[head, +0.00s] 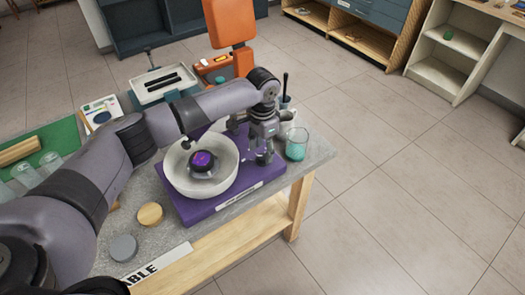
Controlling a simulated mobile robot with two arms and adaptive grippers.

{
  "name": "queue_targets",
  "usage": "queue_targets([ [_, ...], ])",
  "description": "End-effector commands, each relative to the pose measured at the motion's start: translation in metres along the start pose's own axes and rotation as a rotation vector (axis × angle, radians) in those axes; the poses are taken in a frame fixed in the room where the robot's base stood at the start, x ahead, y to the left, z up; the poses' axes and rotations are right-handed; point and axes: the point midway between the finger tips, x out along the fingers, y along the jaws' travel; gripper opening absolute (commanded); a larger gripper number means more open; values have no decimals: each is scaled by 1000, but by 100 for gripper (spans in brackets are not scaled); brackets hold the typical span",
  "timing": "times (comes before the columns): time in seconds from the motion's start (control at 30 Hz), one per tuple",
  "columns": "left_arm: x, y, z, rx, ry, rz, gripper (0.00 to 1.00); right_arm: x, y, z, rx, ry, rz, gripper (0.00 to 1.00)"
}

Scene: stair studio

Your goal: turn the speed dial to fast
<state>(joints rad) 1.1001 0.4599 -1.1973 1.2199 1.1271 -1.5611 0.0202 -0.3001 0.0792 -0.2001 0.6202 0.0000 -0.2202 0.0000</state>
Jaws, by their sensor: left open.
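A purple machine base (205,208) stands on the grey table, with a white label on its front edge. A white round bowl (178,184) sits on the base, with a dark hub with a purple top (202,160) in its middle. My left gripper (263,159) points down at the right side of the base, beside the bowl. Its fingers are apart and I see nothing between them. I cannot make out the speed dial; the gripper and arm cover part of the base there. My right gripper is not in view.
A glass beaker with teal contents (297,145) stands close right of my left gripper. A grey cup (287,119) is just behind it. A wooden disc (150,214) and a grey disc (123,247) lie at the front left. A white tray (160,90) stands behind.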

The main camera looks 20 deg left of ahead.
Motion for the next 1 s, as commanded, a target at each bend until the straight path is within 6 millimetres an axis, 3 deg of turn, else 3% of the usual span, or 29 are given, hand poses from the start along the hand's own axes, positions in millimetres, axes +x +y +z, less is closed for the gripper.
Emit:
queue_targets([
  [0.2, 20, 0, 0, -1, 0, 0, 47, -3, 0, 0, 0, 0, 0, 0],
  [0.53, 24, 0, 0, 0, 1, 0, 47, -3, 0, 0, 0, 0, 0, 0],
  [1.0, 23, 0, 0, 0, 1, 0, 15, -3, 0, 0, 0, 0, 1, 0],
])
